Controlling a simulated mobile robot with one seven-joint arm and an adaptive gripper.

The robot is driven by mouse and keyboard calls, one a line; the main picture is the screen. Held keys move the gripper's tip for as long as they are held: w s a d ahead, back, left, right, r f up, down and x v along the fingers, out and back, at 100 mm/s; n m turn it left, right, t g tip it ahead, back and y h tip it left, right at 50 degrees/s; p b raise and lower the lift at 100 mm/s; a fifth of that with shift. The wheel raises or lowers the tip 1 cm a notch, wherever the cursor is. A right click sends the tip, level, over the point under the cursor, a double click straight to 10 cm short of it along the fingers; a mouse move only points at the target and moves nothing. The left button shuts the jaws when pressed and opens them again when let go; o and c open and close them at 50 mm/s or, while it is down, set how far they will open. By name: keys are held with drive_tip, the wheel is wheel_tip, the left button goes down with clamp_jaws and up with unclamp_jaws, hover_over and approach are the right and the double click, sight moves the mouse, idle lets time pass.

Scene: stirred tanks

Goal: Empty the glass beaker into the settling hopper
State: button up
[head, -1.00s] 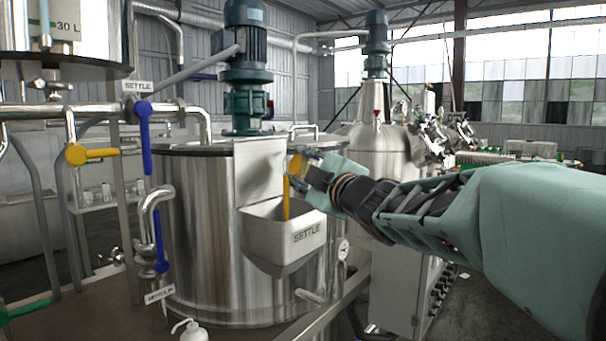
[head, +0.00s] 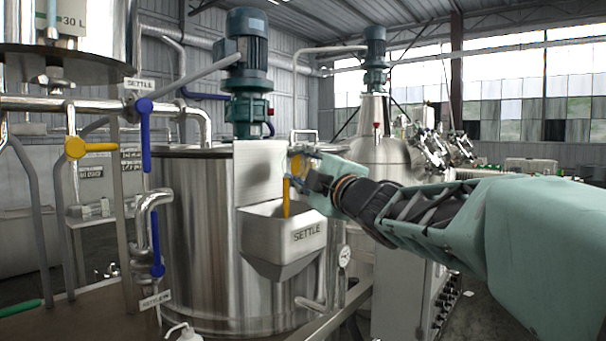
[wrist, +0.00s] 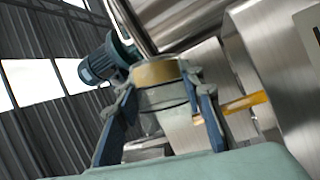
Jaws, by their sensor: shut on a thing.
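The glass beaker (head: 297,164) is tilted in my gripper (head: 306,174), its mouth above the settling hopper (head: 268,236), a pale open-topped box marked SETTLE on the steel tank's front. An amber stream (head: 286,198) falls from the beaker into the hopper. In the wrist view the beaker (wrist: 158,78) sits between the two blue-grey fingers of my gripper (wrist: 166,100), which is shut on it. Amber liquid shows in it, and the stream (wrist: 245,102) runs off to the right. The hopper's inner floor and liquid level are hidden.
The steel tank (head: 205,240) stands behind the hopper, with a blue-green motor (head: 246,70) on top. Pipes with a blue-handled valve (head: 145,115) and a yellow-handled valve (head: 88,148) stand to the left.

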drive_tip(key=shift+s+a+r+n+t+y+b, duration=0.2)
drive_tip(key=shift+n+y+b, duration=0.35)
drive_tip(key=shift+n+b, duration=0.95)
drive_tip(key=shift+s+a+r+n+t+y+b, duration=0.1)
drive_tip(key=shift+s+r+n+t+y+b, duration=0.35)
drive_tip(key=shift+b, duration=1.8)
drive_tip(key=shift+a+r+n+g+y+b, duration=0.1)
drive_tip(key=shift+r+n+g+y+b, duration=0.2)
drive_tip(key=shift+n+b, duration=0.35)
drive_tip(key=shift+f+n+g+y+b, duration=0.1)
drive_tip(key=shift+n+y+b, duration=0.3)
drive_tip(key=shift+n+b, duration=0.2)
